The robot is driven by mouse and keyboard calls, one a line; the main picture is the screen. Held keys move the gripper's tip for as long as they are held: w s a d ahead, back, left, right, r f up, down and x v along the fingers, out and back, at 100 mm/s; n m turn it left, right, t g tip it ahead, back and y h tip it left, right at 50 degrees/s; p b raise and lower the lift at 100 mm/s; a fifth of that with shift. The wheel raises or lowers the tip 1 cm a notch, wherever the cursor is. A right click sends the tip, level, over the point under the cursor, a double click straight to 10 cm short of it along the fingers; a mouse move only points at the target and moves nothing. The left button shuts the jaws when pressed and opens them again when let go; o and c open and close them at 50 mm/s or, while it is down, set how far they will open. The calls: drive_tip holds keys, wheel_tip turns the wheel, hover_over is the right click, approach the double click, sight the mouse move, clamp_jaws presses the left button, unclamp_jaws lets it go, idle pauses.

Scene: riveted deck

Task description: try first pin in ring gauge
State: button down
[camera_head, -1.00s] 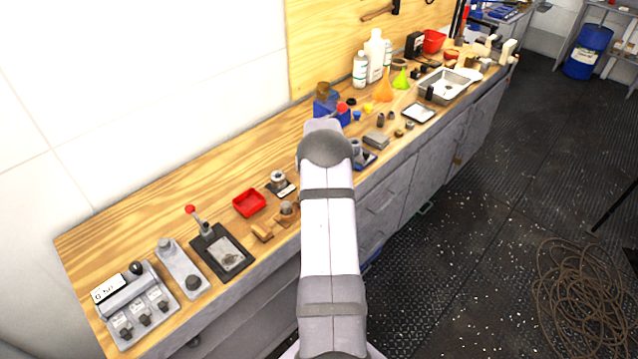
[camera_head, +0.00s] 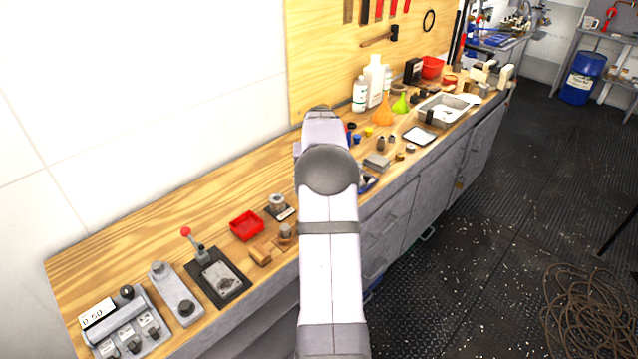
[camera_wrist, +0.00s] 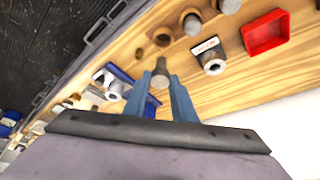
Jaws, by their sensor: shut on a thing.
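My gripper (camera_wrist: 158,88) is shut on a grey cylindrical pin (camera_wrist: 160,70), which stands out between its two blue fingers in the wrist view, above the bench. In the head view my arm hides the gripper and pin. A grey ring on a dark base with a white label, apparently the ring gauge (camera_head: 277,202), stands on the bench; it also shows in the wrist view (camera_wrist: 213,65), to the right of the pin and apart from it. Another grey cylinder (camera_wrist: 192,22) stands in a wooden block near the bench's front edge.
A red tray (camera_head: 247,226) lies beside the ring gauge. A lever tool on a black plate (camera_head: 218,280) and a display unit (camera_head: 125,325) stand at the left. Bottles (camera_head: 375,80) and an orange funnel (camera_head: 383,110) stand behind my arm. Bare wood lies along the wall.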

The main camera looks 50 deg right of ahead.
drive_tip(key=shift+w+a+r, duration=0.15)
drive_tip(key=shift+w+r, duration=0.05)
drive_tip(key=shift+r, duration=0.1)
drive_tip(key=w+a+f+n+p, duration=0.2)
drive_tip(key=w+a+p, duration=0.7)
drive_tip(key=w, duration=0.1)
drive_tip(key=r, duration=0.1)
drive_tip(key=w+d+r+m, duration=0.1)
drive_tip(key=d+r+m, duration=0.1)
drive_tip(key=shift+w+d+r, duration=0.15)
drive_tip(key=shift+w+d, duration=0.05)
drive_tip(key=shift+w, duration=0.15)
wheel_tip(320, 180, down, 7)
drive_tip(key=b, duration=0.4)
drive_tip(key=shift+r, duration=0.2)
